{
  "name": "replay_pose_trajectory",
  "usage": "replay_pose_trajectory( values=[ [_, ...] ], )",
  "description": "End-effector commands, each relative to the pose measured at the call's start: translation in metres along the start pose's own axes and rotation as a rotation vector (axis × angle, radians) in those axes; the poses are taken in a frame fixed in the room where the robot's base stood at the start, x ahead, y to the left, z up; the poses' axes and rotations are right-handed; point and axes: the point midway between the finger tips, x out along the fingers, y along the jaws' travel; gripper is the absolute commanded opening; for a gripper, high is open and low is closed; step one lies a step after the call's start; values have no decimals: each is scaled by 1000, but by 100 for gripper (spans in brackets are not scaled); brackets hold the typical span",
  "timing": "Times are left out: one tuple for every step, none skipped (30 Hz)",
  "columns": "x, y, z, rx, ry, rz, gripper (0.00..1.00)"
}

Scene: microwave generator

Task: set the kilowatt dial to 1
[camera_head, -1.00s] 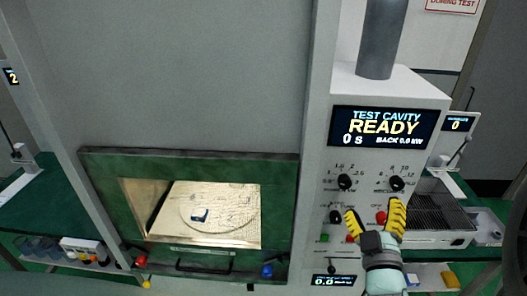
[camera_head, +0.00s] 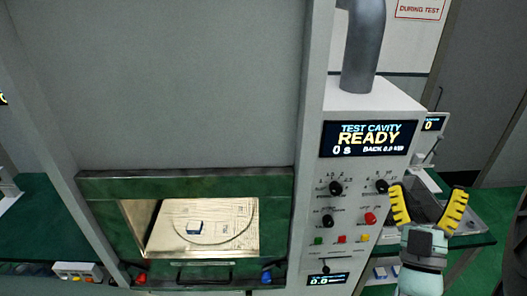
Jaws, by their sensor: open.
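The control panel (camera_head: 311,228) is under a display (camera_head: 368,139) reading "TEST CAVITY READY", "0 s" and a back power of 0.0 kW. Its upper row has a black dial at left (camera_head: 336,188) and a black dial at right (camera_head: 382,186), both ringed with small numbers. A third black knob (camera_head: 327,220) is below the left dial. The dial captions are too small to read, so I cannot tell which is the kilowatt dial or its setting. My gripper (camera_head: 428,192) is open and empty, with yellow fingers pointing up. Its left finger appears just right of the upper right dial.
A red knob (camera_head: 370,218) and small green, red and yellow buttons (camera_head: 342,239) are on the lower panel. A lower display (camera_head: 328,280) reads about 0.0. The cavity (camera_head: 210,226) at left holds a small blue-and-white object (camera_head: 195,228). A grey duct (camera_head: 364,50) rises above.

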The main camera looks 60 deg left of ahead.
Motion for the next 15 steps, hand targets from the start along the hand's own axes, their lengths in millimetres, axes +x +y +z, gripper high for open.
replay_pose_trajectory(
  values=[
    [2, 5, -4, -1, 12, 13, 71],
    [3, 7, -6, -1, 19, 18, 71],
    [4, 10, -8, -1, 26, 25, 71],
    [4, 11, -9, -1, 30, 29, 71],
    [4, 12, -9, -1, 34, 33, 71],
    [5, 14, -10, -1, 37, 37, 71],
    [5, 14, -11, 0, 39, 39, 71],
    [5, 15, -11, 0, 41, 40, 71],
    [5, 15, -11, 0, 42, 42, 71],
    [5, 15, -11, 0, 43, 42, 71],
    [5, 15, -11, 0, 43, 42, 71],
    [5, 15, -11, 0, 43, 42, 71],
    [5, 15, -11, 0, 43, 42, 71],
    [5, 15, -11, 0, 43, 42, 71],
    [5, 15, -11, 0, 43, 42, 71]
  ],
)
